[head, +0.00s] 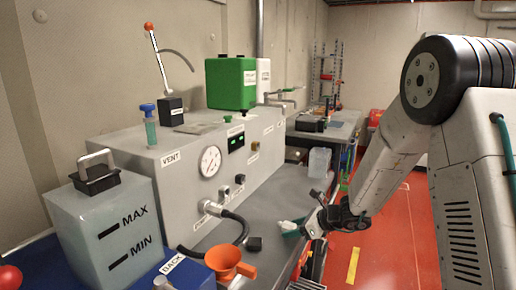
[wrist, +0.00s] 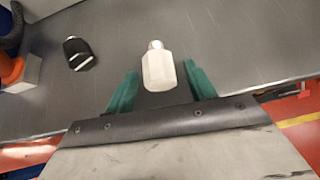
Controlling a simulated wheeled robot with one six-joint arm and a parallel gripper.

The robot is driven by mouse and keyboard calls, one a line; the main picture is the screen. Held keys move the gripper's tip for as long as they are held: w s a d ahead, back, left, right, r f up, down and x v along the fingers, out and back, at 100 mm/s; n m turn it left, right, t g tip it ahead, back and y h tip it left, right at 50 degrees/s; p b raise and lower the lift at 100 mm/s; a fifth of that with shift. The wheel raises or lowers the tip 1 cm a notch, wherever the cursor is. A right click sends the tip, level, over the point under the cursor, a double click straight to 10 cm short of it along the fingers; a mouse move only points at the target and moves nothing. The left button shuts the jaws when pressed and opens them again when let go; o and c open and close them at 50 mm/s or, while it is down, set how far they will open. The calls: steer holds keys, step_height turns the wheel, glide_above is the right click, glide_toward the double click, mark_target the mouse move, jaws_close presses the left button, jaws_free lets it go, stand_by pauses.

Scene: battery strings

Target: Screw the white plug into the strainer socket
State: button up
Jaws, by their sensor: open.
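The white plug (wrist: 158,68) lies on the grey bench top, a pale hexagonal body with a metal-coloured tip pointing away from my gripper. It also shows in the head view (head: 289,226), small and partly covered by my gripper. My gripper (wrist: 160,85) is open, with one green finger on each side of the plug and a gap on both sides. In the head view my gripper (head: 302,229) is low over the bench's right edge. I cannot make out which fitting is the strainer socket; the small labels on the grey cabinet's front are unreadable.
A black plug (wrist: 78,53) lies left of the white one. An orange funnel (head: 230,263) and a black hose (head: 238,222) are on the left. The grey cabinet (head: 165,185) with a gauge (head: 210,161) stands behind. A clear container (head: 319,162) stands farther back.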

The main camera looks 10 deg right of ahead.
steer(key=c, duration=1.1)
steer(key=shift+r, duration=2.5)
steer(key=shift+a+n, duration=0.1)
steer(key=shift+n, duration=0.2)
steer(key=shift+w+a+t+h, duration=0.15)
steer(key=shift+a+t+h, duration=0.05)
steer(key=shift+t+h, duration=0.1)
steer(key=w+d+r+n+t, duration=0.1)
steer(key=w+r, duration=0.3)
steer(key=w, duration=0.2)
steer(key=w+d+r+n+t+h, duration=0.1)
steer(key=w+r+n, duration=0.1)
steer(key=w+r, duration=0.3)
steer(key=w+d+r+n+t, duration=0.1)
steer(key=w+r+n, duration=0.1)
steer(key=w+r, duration=0.3)
steer(key=shift+w+t+h, duration=0.4)
steer(key=shift+w, duration=0.9)
